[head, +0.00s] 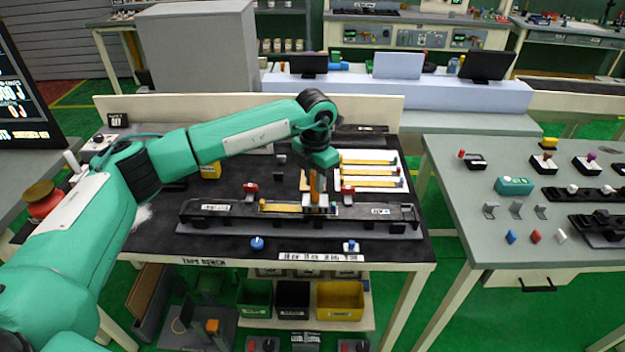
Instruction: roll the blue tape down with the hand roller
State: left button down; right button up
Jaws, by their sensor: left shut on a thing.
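My left gripper (315,172) reaches in from the left and is shut on the hand roller (313,187), which has an orange-brown handle. The roller is upright, with its pale lower end at a long dark bar (235,221) on the bench; whether it presses on it is too small to tell. A yellow-orange strip (281,207) lies along the bar, just left of the roller. I cannot make out which strip is the blue tape. My right gripper is not in view.
A white card (355,177) with several yellow strips lies behind the bar. A red clip-like piece (251,188) stands behind the bar, left of the roller. A blue knob (257,243) sits near the front edge of the dark bench mat (170,232). A grey table (462,190) stands at the right.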

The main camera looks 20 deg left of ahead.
pick_arm(q)
jog(key=shift+a+f, duration=0.2)
jog(key=shift+f, duration=0.05)
dwell(0.3)
jog(key=shift+s+a+b, duration=0.15)
jog(key=shift+s+a, duration=0.3)
jog(key=shift+a, duration=0.9)
jog(key=shift+s+a+b, duration=0.15)
jog(key=shift+s+a, duration=0.25)
jog(key=shift+a, duration=1)
jog(key=shift+s+a+b, duration=0.15)
jog(key=shift+s+a, duration=0.3)
jog(key=shift+a, duration=0.9)
jog(key=shift+r, duration=0.1)
notch_tip(320, 180, up, 8)
jog(key=p, duration=0.3)
jog(key=shift+w+p, duration=0.2)
jog(key=shift+p, duration=0.2)
